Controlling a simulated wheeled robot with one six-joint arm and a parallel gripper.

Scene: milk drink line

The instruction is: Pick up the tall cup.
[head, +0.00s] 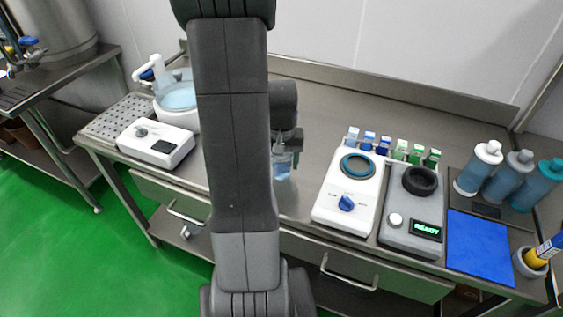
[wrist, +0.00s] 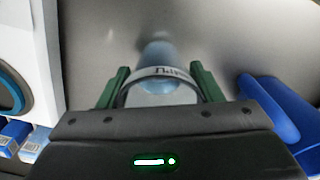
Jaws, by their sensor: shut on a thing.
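The tall cup (head: 282,168) is clear and bluish and shows just right of my arm in the head view, below my gripper (head: 288,143). In the wrist view the cup (wrist: 158,56) stands between the two green fingers of my gripper (wrist: 160,84), with a pale band with dark lettering around it. The fingers are closed on the cup's sides. The cup looks upright. My arm hides part of the counter around it, and I cannot tell whether its base touches the counter.
A white machine (head: 333,204) with a blue knob and a grey unit (head: 402,240) reading READY stand to the right. Several small blue- and green-marked cartons stand behind them. A white scale (head: 157,157) is at left. A blue object (wrist: 272,106) lies close beside my gripper in the wrist view.

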